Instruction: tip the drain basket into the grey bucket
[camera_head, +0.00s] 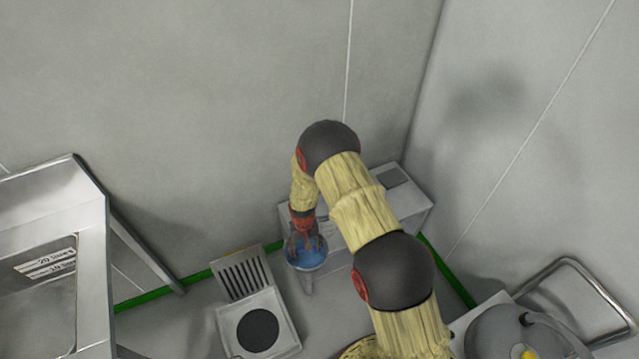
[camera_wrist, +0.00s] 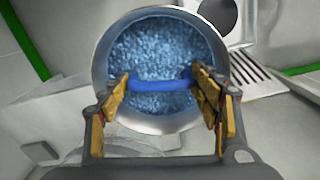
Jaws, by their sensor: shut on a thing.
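The drain basket (camera_head: 306,263) is a round grey vessel with blue granules in it, hanging from my gripper (camera_head: 304,240) in the head view. In the wrist view, the basket (camera_wrist: 101,60) shows its pale round rim, a bed of blue granules and a blue bar handle across its mouth. My gripper (camera_wrist: 162,82) is shut on that handle, one finger at each side. The granules still lie inside, and the basket looks roughly upright.
The floor drain (camera_head: 258,330) has a dark round opening, with a slotted grate (camera_head: 241,275) raised behind it. A pale box (camera_head: 405,205) stands against the back wall, close to my arm. A steel sink (camera_head: 50,270) is at left.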

